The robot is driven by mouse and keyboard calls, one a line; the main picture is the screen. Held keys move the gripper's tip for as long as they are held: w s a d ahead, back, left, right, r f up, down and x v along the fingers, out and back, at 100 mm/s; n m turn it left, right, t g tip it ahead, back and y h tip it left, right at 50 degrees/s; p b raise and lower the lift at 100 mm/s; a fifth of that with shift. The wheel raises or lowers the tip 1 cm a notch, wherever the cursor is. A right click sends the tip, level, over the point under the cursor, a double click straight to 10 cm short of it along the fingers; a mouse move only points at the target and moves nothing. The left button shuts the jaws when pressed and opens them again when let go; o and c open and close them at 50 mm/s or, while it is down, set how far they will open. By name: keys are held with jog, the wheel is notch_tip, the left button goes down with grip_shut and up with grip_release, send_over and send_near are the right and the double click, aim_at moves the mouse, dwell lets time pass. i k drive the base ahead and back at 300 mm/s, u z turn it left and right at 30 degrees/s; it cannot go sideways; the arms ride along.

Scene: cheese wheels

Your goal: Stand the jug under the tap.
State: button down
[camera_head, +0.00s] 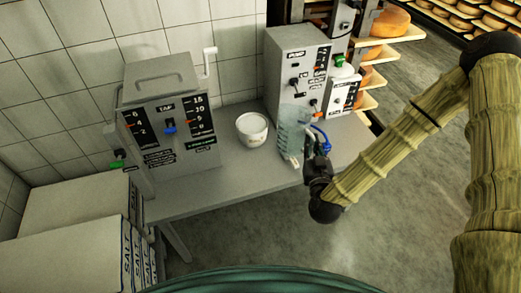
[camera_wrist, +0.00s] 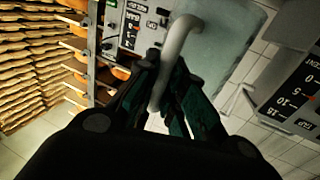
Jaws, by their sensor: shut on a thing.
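The jug (camera_head: 292,128) is pale blue-green and see-through, near the table's front edge, before the tall grey machine. It looks roughly upright; I cannot tell whether its base touches the table. My gripper (camera_head: 309,148) is shut on the jug's pale handle. The wrist view shows the handle (camera_wrist: 178,38) between the fingers (camera_wrist: 168,78), with the clear jug body (camera_wrist: 225,32) beyond. A grey box (camera_head: 170,145) at the left of the table bears the label TAP above a blue knob (camera_head: 169,127); a green-ended part (camera_head: 118,155) sticks out at its left side.
The tall grey machine (camera_head: 290,70) stands behind the jug. A white tub (camera_head: 252,128) sits between it and the TAP box. Bare table (camera_head: 232,178) lies in front of the tub. Stacked salt boxes (camera_head: 70,225) stand at the lower left. Cheese shelves (camera_head: 378,55) are behind right.

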aim_at(196, 194)
jog(key=u, duration=0.6)
jog(key=k, duration=0.95)
jog(key=u, duration=0.5)
